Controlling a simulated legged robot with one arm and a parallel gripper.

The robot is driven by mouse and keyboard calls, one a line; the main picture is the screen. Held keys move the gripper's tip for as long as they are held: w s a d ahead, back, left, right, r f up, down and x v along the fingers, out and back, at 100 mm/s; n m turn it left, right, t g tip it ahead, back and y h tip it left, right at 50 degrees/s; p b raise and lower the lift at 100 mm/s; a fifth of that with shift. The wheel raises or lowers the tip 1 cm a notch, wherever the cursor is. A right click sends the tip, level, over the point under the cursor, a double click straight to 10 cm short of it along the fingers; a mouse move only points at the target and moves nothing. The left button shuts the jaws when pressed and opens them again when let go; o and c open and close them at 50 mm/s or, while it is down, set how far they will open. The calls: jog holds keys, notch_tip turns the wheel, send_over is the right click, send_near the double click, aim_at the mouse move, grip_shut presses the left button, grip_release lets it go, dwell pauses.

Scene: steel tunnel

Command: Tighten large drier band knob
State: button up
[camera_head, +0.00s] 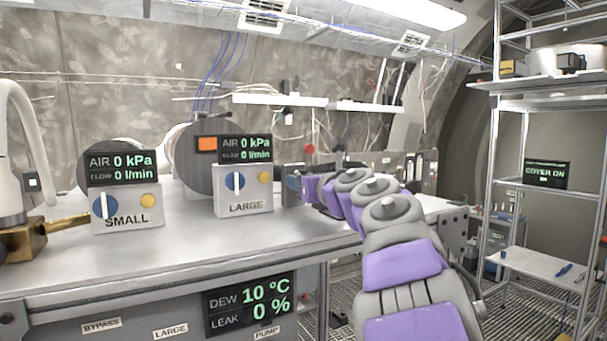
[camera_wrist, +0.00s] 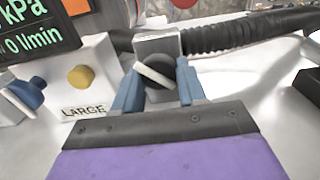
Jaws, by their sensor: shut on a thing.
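The large drier (camera_head: 243,192) stands on the bench, with its LARGE control box also at the left of the wrist view (camera_wrist: 92,80). In the wrist view, my gripper (camera_wrist: 158,82) has its two blue fingers on either side of a dark round knob (camera_wrist: 158,92) with a pale bar across it. The fingers are shut on this knob. It sits at a grey band block (camera_wrist: 157,43) where a black ribbed hose (camera_wrist: 245,33) joins. In the head view my purple and grey arm reaches to the right of the large drier and hides the knob and most of the gripper.
The small drier box (camera_head: 127,208) stands to the left, near a brass fitting (camera_head: 40,238) and a pale curved pipe. A steel rack (camera_head: 495,190) stands at the right. The bench front (camera_head: 120,280) has a dew and leak display (camera_head: 250,302). The bench top before the driers is clear.

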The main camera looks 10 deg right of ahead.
jog(key=m+p, duration=0.1)
jog(key=m, duration=0.1)
jog(key=m+p, duration=0.3)
jog(key=shift+s+a+r+m, duration=0.1)
jog(key=shift+r+m, duration=0.3)
jog(key=m+p, duration=0.4)
jog(key=shift+a, duration=0.1)
jog(key=m+p, duration=0.5)
jog(key=m, duration=0.1)
jog(key=shift+f+p, duration=0.1)
jog(key=shift+p, duration=0.3)
jog(key=shift+o, duration=0.2)
jog(key=shift+f+m+p, duration=0.15)
jog(key=shift+m+p, duration=0.75)
jog(key=shift+m, duration=0.4)
jog(key=shift+f, duration=0.1)
jog(key=o, duration=1)
jog(key=shift+d, duration=0.2)
jog(key=shift+o, duration=0.2)
jog(key=shift+d, duration=0.1)
